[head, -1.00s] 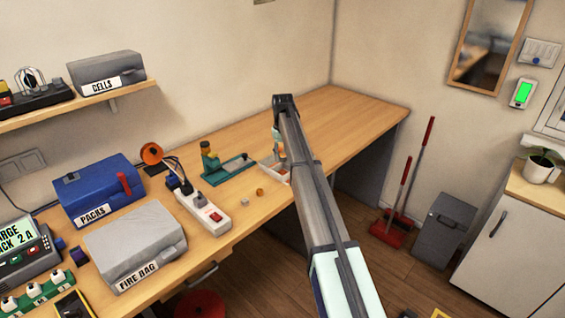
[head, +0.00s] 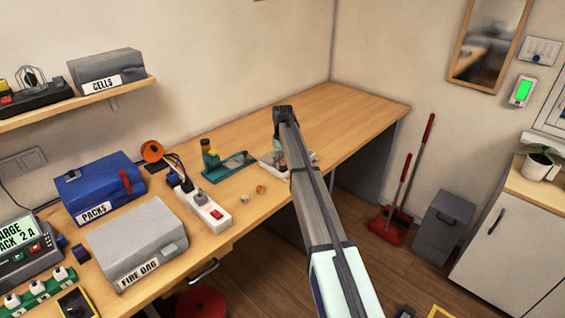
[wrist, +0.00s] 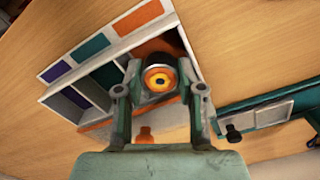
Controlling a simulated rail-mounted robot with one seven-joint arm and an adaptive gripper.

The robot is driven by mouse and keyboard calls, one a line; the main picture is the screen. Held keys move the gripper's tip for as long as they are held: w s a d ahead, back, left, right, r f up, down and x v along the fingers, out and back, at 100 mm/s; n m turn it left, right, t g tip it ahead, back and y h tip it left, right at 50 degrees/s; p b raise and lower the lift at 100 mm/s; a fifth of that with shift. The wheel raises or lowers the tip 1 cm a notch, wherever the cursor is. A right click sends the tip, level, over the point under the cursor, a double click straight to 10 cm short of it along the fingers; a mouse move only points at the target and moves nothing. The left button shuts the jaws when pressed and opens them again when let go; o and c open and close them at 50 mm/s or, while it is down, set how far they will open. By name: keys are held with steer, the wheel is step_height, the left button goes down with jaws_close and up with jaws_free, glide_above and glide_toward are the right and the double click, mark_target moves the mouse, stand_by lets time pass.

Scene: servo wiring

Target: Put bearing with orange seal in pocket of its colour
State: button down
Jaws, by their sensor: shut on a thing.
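The bearing with the orange seal (wrist: 159,78) is between the fingertips of my gripper (wrist: 160,91) in the wrist view. It has a dark rim and a bright orange ring around its centre. In the head view my arm hides the bearing and part of the tray (head: 268,161).
A teal fixture (head: 230,164) stands left of the tray. A small orange-brown part (head: 261,189) and a pale part (head: 245,198) lie on the bench, near the white power strip (head: 212,212). The bench beyond the tray is clear.

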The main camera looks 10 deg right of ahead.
mark_target(282, 163)
steer(key=shift+f, duration=0.25)
steer(key=c, duration=0.7)
jaws_free()
steer(key=shift+r, duration=0.1)
steer(key=shift+w+r, duration=0.25)
steer(key=shift+r, duration=0.35)
steer(key=r+b, duration=0.1)
steer(key=r, duration=0.7)
steer(key=r+b, duration=0.1)
steer(key=r, duration=0.3)
steer(key=shift+s+b, duration=0.25)
steer(key=shift+b, duration=0.05)
